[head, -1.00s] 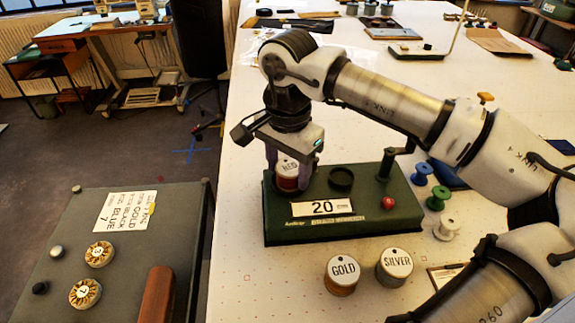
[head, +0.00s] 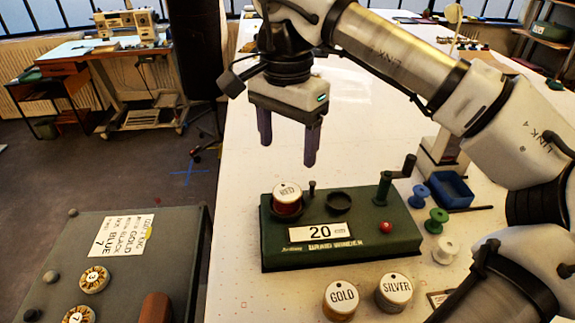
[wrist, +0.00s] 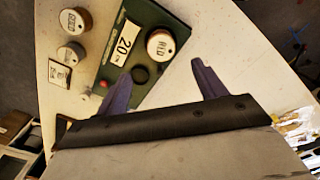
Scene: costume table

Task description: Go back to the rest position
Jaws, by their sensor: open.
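My gripper (head: 288,152) is open and empty, raised above the table behind the green winder. In the wrist view the two purple fingers of my gripper (wrist: 160,82) are spread wide with nothing between them. The red spool (head: 287,199), marked RED, sits at the left end of the green braid winder (head: 350,252), below my gripper and apart from it. The red spool also shows in the wrist view (wrist: 161,45), beyond the fingertips. The winder bears a "20" label, an empty dark ring and a crank.
The gold spool (head: 341,299) and silver spool (head: 394,291) stand in front of the winder. Blue, green and white small spools stand to its right, near a blue tray (head: 451,187). A green case (head: 82,262) is at lower left. The table behind the winder is largely clear.

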